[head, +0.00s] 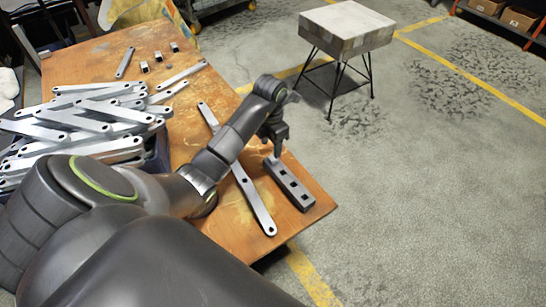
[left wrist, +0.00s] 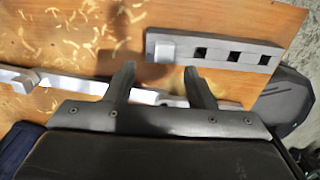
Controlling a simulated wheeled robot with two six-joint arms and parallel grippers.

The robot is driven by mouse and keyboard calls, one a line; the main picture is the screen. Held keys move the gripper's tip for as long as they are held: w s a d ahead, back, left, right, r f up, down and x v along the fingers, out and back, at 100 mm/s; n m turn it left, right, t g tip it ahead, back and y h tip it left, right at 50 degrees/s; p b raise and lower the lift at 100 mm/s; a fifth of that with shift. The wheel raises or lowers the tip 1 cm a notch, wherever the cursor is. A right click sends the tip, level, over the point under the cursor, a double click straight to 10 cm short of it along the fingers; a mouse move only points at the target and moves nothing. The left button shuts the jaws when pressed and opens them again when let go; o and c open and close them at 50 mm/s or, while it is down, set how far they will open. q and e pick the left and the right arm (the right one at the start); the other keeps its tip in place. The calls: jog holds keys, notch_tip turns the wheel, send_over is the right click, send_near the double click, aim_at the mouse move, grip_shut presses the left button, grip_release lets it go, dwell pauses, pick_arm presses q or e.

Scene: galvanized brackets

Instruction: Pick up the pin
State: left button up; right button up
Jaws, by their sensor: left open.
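The pin (head: 273,160) is a small pale grey piece at the far end of a grey block with square holes (head: 291,186). The block lies near the table's right edge. In the left wrist view the pin (left wrist: 165,50) stands at the left end of the block (left wrist: 225,53), beside several dark square holes. My left gripper (head: 275,149) is above that end in the head view, partly hiding the pin. In the left wrist view the open fingers (left wrist: 160,70) point toward the pin with nothing held between them. My right gripper is not in view.
A long flat bar (head: 256,205) lies left of the block, partly under my left arm. Many galvanized bars (head: 90,112) are piled at the left. Several small metal pieces (head: 158,56) sit at the table's far end. A stool (head: 350,30) stands apart on the floor.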

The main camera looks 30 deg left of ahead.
aim_at(273, 162)
pick_arm(q)
jog(key=f, duration=0.3)
jog(key=f+b, duration=0.1)
jog(key=shift+d+f, duration=0.35)
jog(key=shift+f, duration=0.05)
grip_shut()
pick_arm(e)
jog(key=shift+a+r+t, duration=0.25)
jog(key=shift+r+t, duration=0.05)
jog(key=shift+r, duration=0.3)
pick_arm(q)
jog(key=shift+w, duration=0.1)
